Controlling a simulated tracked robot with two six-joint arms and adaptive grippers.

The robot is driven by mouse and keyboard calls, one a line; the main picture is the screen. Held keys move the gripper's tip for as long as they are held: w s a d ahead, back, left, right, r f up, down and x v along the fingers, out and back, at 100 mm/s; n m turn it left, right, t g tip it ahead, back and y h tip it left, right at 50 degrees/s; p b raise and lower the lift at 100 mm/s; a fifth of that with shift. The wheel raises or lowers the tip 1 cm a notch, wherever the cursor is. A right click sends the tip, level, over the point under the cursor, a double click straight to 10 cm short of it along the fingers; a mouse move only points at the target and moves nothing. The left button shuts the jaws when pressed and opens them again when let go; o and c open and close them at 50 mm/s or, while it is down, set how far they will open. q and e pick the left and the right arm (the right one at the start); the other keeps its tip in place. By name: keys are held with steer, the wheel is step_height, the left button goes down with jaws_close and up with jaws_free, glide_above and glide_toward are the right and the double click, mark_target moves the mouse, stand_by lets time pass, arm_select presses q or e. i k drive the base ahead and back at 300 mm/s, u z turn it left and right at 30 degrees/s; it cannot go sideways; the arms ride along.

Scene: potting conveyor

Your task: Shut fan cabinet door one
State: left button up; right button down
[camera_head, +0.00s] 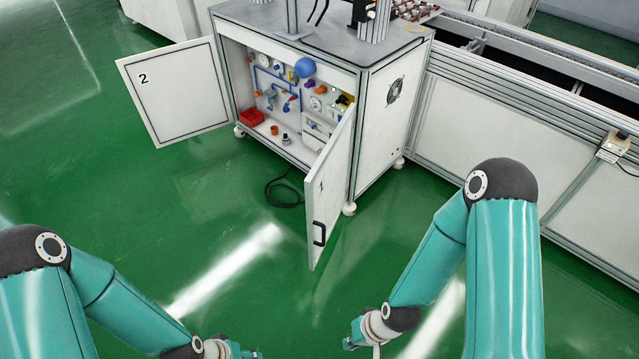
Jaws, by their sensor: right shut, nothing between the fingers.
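The fan cabinet (379,146) stands at top centre, with a fan grille (395,90) on its right side. Door one (334,172), a white panel marked 1, stands open on the cabinet's right front edge, swung out toward me and seen at a steep angle. Its black handle (319,234) is near the free edge. Door two (178,92), marked 2, stands wide open on the left. My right gripper (362,346) is at the bottom edge, below door one and apart from it, shut and empty, partly cut off. My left gripper (246,353) barely shows at the bottom; its fingers are unclear.
Inside the cabinet are blue pipes, gauges and a red bin (251,117). A black cable (284,190) lies on the green floor beside door one. A conveyor (520,140) runs along the right. The floor (190,215) in front is clear.

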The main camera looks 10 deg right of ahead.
mark_target(326, 189)
steer(key=u, duration=0.05)
steer(key=i, duration=1)
steer(key=z, duration=0.1)
